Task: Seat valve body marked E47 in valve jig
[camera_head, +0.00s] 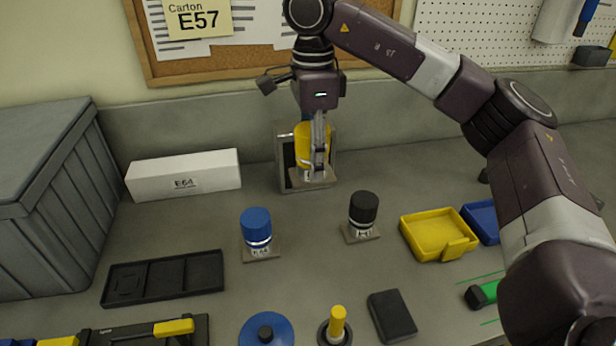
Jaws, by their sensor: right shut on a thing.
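My right gripper (320,160) points down at the back middle of the bench. It is shut on a yellow-capped valve body (303,145), which has a flat grey base; its marking is mostly hidden. A blue-capped valve body (256,224) and a black-capped valve body (363,208) stand upright in front, their small labels too small to read surely. No valve body clearly reads E47. A black fixture with a yellow handle (175,327) is cut off at the lower left; I cannot tell whether it is the valve jig. My left gripper is out of view.
A grey framed panel (283,160) stands right behind the held piece. A white box marked E64 (185,174), a black compartment tray (213,258), a yellow bin (408,236), a blue disc (250,332) and a dark block (391,314) surround clear bench. A grey crate (40,200) stands left.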

